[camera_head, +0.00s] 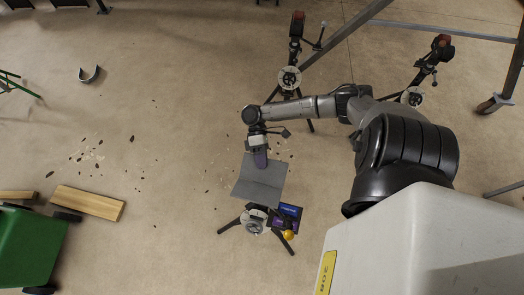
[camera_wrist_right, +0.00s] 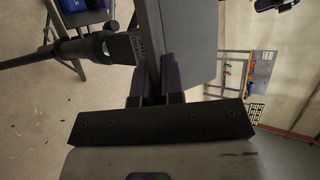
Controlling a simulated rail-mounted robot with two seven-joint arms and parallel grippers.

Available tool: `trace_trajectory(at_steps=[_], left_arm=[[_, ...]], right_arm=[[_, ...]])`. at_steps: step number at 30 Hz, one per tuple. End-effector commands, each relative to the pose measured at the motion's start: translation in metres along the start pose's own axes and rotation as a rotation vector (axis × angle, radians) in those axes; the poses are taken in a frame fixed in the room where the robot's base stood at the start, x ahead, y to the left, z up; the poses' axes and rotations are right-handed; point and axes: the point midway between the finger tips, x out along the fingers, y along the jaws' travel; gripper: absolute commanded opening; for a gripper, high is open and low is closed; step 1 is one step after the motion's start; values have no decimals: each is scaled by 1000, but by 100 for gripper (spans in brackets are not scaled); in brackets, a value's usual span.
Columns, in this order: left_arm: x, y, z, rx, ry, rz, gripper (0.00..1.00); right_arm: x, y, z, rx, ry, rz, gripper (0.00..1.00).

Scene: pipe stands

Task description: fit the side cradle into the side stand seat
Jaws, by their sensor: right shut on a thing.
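The side cradle (camera_head: 262,187) is a grey folded plate with a crease across it. My right gripper (camera_head: 260,158) is shut on its far edge. In the right wrist view the two dark fingers of the right gripper (camera_wrist_right: 155,88) pinch the grey plate of the cradle (camera_wrist_right: 190,38). The side stand (camera_head: 254,222) is a dark tripod with a round pale hub, just below the cradle in the head view. The cradle covers part of the stand's top, so I cannot tell whether cradle and seat touch. My left gripper is in neither view.
Two other tripod stands (camera_head: 290,78) (camera_head: 412,97) stand at the back, near a grey metal frame (camera_head: 345,38). A U-shaped piece (camera_head: 89,75) lies on the floor at left. A wooden plank (camera_head: 88,203) and green cart (camera_head: 32,245) are at lower left. The left-centre floor holds only scattered debris.

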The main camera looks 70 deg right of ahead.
Motion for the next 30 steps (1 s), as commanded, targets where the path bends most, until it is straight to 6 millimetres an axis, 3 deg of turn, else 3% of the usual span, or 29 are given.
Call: trace_trajectory(at_steps=[5,6,14,23,30], left_arm=[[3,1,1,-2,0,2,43],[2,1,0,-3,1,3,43],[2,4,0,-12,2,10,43],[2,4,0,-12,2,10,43],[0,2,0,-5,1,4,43]], right_arm=[[2,3,-1,-1,0,-2,0],[1,2,-1,-1,0,-1,12],[1,2,-1,0,0,0,37],[1,3,0,1,0,1,38],[-12,3,0,2,0,2,38]])
